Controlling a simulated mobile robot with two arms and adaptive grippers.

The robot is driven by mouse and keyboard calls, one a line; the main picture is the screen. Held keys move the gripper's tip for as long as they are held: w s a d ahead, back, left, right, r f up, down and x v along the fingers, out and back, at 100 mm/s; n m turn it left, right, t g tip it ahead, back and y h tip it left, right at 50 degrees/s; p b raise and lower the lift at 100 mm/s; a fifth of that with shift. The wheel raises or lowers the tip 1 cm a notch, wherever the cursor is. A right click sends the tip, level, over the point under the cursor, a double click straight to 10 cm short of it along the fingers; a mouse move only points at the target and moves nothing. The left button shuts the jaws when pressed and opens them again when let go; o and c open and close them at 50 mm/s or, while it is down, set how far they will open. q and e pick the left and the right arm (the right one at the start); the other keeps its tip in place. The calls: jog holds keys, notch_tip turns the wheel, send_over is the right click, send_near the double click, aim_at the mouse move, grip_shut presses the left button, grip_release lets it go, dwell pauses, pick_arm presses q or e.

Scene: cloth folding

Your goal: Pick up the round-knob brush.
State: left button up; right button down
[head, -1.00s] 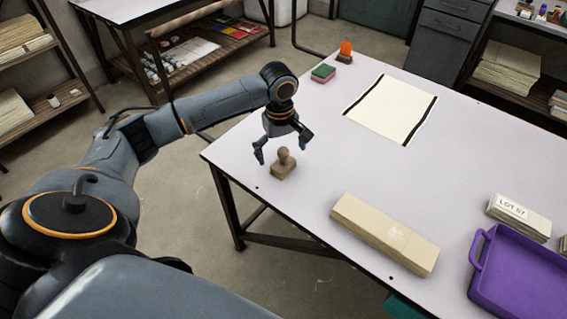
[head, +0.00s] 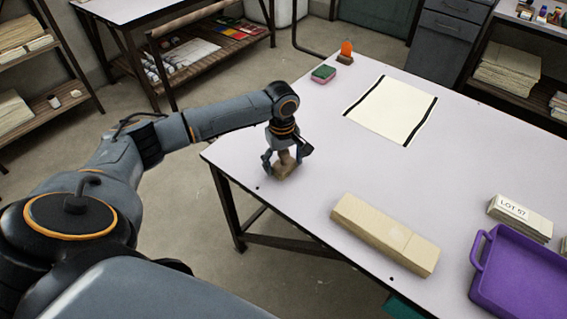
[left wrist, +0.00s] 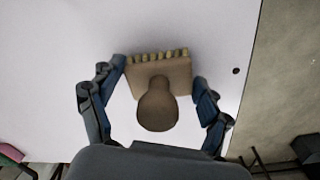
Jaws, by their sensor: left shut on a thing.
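The round-knob brush (head: 285,172) has a tan block and a brown round knob, and sits at the near left edge of the pale table (head: 420,170). My left gripper (head: 286,162) points down with its fingers shut on the brush. In the left wrist view the brush (left wrist: 158,107) shows its knob toward me and a row of yellowish bristle tufts along the block's far side. The fingers stand at both ends of the block. I cannot tell any clear gap under the brush. My right gripper is not in view.
A long beige block (head: 385,235) lies to the right. Beyond it are a stack labelled LOT 57 (head: 520,218) and a purple tray (head: 476,250). A cream sheet with black bands (head: 390,108), a green-pink sponge (head: 323,73) and an orange-topped object (head: 346,50) lie farther back.

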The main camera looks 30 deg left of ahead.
aim_at(284, 154)
pick_arm(q)
jog(key=shift+c, duration=0.7)
jog(key=shift+r, duration=0.45)
notch_tip(284, 154, up, 3)
jog(key=shift+f, duration=0.2)
jog(key=s+d+r+p, duration=0.1)
jog(key=s+d+r, duration=0.8)
jog(key=s, duration=0.1)
jog(key=shift+s+r+p, duration=0.25)
jog(key=shift+s+p, duration=0.1)
jog(key=o, duration=0.5)
jog(key=shift+c, duration=1.1)
